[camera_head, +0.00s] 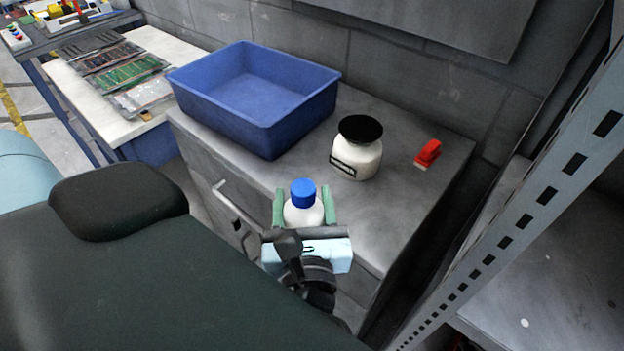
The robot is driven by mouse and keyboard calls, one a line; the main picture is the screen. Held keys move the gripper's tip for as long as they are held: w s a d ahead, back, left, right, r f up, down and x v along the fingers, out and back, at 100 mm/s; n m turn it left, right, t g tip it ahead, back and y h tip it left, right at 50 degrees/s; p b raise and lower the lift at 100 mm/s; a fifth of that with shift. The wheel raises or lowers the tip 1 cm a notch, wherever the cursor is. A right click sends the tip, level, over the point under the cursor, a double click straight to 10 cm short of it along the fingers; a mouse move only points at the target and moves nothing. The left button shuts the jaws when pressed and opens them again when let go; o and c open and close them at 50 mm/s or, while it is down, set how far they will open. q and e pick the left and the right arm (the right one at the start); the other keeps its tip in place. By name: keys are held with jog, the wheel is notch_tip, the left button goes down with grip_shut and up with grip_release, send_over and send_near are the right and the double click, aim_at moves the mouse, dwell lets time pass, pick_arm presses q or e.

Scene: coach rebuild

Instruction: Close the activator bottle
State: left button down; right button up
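A white bottle (303,215) with a blue cap (303,193) is upright at the front edge of the counter. The cap sits on the bottle's top; whether it is tight I cannot tell. My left gripper (305,208) has its green fingers on both sides of the bottle, against it as far as I can see. The bottle's lower part is hidden behind the gripper body. A wider white jar (357,157) with a black lid and a label stands behind it to the right. My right gripper is not in view.
A blue bin (255,95), seemingly empty, stands on the grey counter (400,200) at the back left. A small red object (428,153) lies at the right. A metal rack upright (540,190) is to the right. The counter's right front is bare.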

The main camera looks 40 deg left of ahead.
pick_arm(q)
jog(key=shift+w, duration=0.1)
jog(key=w+d+f+x, duration=0.1)
jog(key=x, duration=1.4)
jog(key=shift+w+f+b, duration=0.25)
jog(key=shift+w+b, duration=0.05)
jog(key=shift+w, duration=0.15)
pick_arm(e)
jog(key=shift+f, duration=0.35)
pick_arm(q)
jog(key=shift+f, duration=0.55)
notch_tip(320, 180, down, 3)
jog(key=shift+r+b, duration=0.2)
jog(key=shift+b, duration=0.25)
jog(key=shift+r, duration=0.1)
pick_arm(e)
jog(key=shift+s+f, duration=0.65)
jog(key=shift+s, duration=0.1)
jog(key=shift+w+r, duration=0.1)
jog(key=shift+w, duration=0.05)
